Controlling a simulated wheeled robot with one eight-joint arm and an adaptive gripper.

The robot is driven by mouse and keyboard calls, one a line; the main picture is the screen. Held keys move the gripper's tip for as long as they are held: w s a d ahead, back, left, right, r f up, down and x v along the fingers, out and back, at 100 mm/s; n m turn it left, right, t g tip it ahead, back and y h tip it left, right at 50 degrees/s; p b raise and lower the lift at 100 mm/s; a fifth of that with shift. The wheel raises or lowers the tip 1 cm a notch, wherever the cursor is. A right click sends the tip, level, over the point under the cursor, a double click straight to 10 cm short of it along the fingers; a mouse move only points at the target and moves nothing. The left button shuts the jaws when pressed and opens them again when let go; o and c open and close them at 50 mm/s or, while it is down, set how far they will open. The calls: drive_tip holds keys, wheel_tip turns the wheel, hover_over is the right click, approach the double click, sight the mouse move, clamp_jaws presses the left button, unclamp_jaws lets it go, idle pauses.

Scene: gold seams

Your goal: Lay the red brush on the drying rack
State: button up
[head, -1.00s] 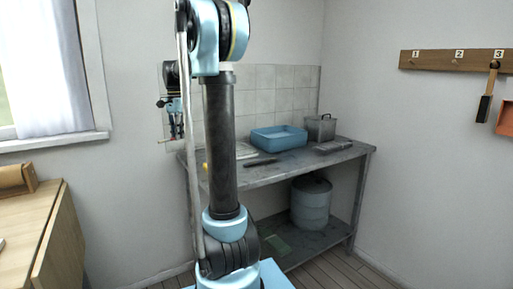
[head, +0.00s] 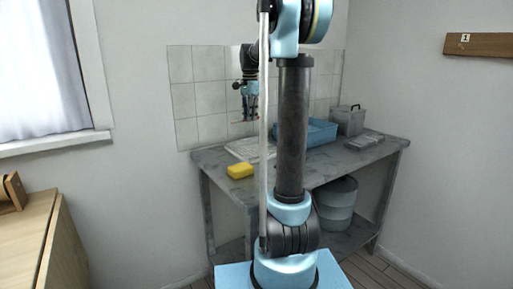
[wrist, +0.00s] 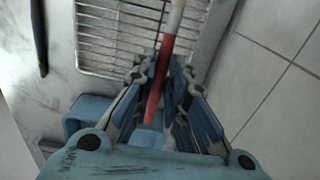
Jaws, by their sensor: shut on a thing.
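My gripper (wrist: 164,64) is shut on the red brush (wrist: 161,75). In the wrist view the brush's red handle passes between the fingers, with a pale section towards the top edge. The wire drying rack (wrist: 108,38) lies behind the fingertips there; the brush appears above it, and I cannot tell the height gap. In the head view my gripper (head: 247,112) hangs before the wall tiles, above the pale rack (head: 240,151) at the bench's back left. The brush is too small there to make out clearly.
The grey bench (head: 222,190) also holds a yellow sponge (head: 240,171), a blue tub (head: 322,133) and a metal container (head: 351,121). A dark tool (wrist: 40,40) lies left of the rack in the wrist view. The tiled wall (head: 210,98) stands close behind.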

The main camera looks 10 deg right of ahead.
sight(252, 142)
drive_tip(key=shift+d, duration=0.3)
drive_tip(key=shift+f, duration=5.05)
drive_tip(key=o, duration=0.8)
wheel_tip(252, 142, up, 12)
drive_tip(key=shift+r, duration=0.1)
drive_tip(key=shift+s, duration=0.15)
